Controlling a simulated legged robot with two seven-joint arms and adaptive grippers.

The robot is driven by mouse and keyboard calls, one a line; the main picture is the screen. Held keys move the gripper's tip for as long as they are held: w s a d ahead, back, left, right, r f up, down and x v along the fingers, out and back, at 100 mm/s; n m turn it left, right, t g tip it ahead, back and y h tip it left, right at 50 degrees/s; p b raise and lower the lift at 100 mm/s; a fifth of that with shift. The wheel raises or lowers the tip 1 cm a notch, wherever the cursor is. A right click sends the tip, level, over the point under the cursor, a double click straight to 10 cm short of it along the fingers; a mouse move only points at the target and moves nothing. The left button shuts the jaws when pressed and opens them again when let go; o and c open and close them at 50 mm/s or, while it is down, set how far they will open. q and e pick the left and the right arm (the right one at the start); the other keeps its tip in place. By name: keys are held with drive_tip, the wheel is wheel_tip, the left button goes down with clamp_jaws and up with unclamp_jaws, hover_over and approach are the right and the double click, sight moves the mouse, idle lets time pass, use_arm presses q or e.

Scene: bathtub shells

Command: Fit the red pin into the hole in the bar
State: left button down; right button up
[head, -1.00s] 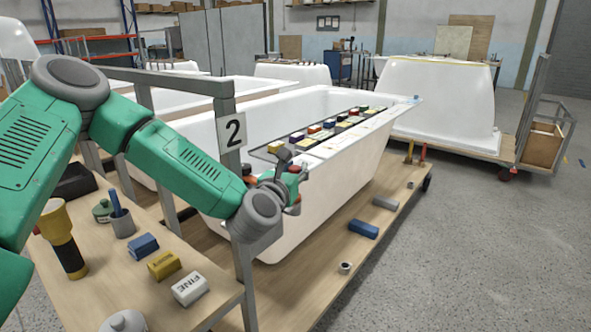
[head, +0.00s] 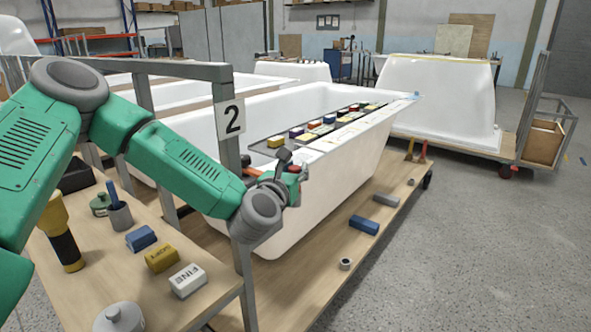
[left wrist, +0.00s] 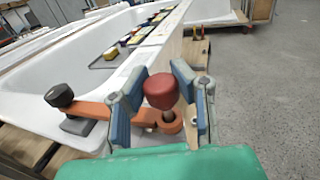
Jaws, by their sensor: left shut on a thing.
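The red pin (left wrist: 160,91) has a rounded red head and sits between the fingers of my left gripper (left wrist: 155,100), which is shut on it. The gripper also shows in the head view (head: 290,172), at the near end of the white tub. The orange bar (left wrist: 97,110) lies across the left wrist view, with a dark knob at its left end and a ringed hole (left wrist: 168,124) at its right end. The pin's head is above this ring, and a short shank shows at it. I cannot tell how far the shank is in the hole. My right gripper is out of view.
The white tub (head: 330,190) stands on a wooden cart deck, with a tray (head: 258,150) of coloured blocks across it. A grey post with a "2" sign (head: 231,119) stands close to my left arm. A side bench (head: 215,306) holds sanding blocks and a torch.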

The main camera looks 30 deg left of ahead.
use_arm(q)
drive_tip(key=shift+f+b, duration=0.9)
drive_tip(key=shift+f, duration=0.15)
drive_tip(key=c, duration=1.3)
unclamp_jaws()
drive_tip(key=shift+r, duration=0.1)
drive_tip(key=v, duration=1.2)
